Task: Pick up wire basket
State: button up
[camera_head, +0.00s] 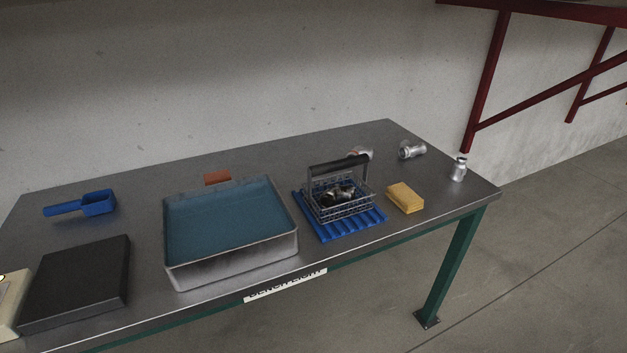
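The wire basket (325,211) stands upright on a blue ribbed mat (352,230), right of the middle of the bench. Its dark handle (338,162) arches over the top. Several dark and shiny metal parts (340,194) lie inside it; their exact shapes are hard to make out. My gripper is not in view, and nothing touches the handle.
A metal tray of blue liquid (232,271) sits left of the basket, and a yellow sponge (405,198) right of it. Metal fittings (411,150) (459,169) stand or lie at the right end. A blue scoop (97,203) and black slab (78,282) are at left.

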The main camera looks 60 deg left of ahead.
aim_at(335, 166)
jog(key=u, duration=0.85)
jog(key=i, duration=0.85)
jog(key=u, duration=1.15)
jog(key=i, duration=0.2)
jog(key=u, duration=0.1)
